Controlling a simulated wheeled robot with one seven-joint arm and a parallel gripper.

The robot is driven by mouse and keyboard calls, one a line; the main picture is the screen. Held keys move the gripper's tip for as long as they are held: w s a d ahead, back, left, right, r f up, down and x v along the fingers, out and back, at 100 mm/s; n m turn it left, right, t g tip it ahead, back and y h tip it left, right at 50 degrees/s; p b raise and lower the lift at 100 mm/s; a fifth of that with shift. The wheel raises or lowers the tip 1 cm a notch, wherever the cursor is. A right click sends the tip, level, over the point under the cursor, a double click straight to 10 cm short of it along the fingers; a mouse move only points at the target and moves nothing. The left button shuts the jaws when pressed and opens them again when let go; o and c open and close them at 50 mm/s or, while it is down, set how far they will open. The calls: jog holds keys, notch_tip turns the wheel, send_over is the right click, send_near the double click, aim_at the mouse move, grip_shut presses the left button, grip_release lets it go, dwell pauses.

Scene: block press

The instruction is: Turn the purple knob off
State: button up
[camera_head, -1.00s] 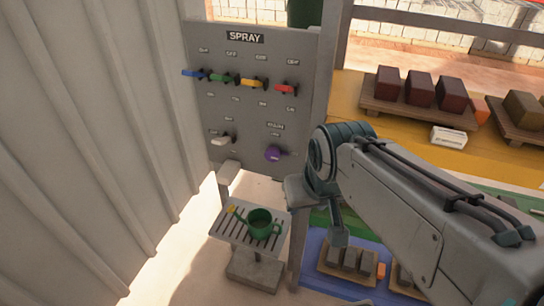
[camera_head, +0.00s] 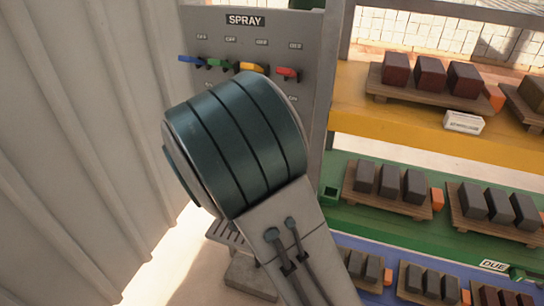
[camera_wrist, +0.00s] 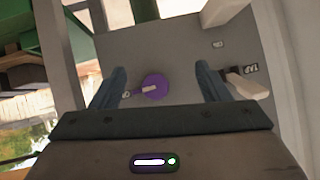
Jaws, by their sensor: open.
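The purple knob (camera_wrist: 155,87) is on the grey panel (camera_wrist: 185,55) in the wrist view. It is round with a pale bar pointing left in that picture, toward a small label. My gripper (camera_wrist: 160,72) is open, with one dark finger on each side of the knob. The fingers appear apart from the knob; their distance from the panel is hard to tell. In the head view my arm hides the knob and my gripper. The upper panel (camera_head: 221,40) shows there, marked SPRAY.
A white lever (camera_wrist: 248,86) sits just right of the right finger. Blue (camera_head: 191,60), green (camera_head: 218,63), yellow (camera_head: 255,68) and red (camera_head: 288,74) levers line the panel above. A corrugated wall (camera_head: 75,150) stands left; shelves with blocks (camera_head: 430,75) stand right.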

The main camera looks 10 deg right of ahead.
jog(key=w+d+t+h, duration=0.4)
jog(key=w+d, duration=0.3)
jog(key=w, duration=0.5)
jog(key=shift+d+r+h, duration=0.15)
jog(key=shift+r+h, duration=0.2)
jog(key=shift+h, duration=0.55)
jog(key=c, duration=1)
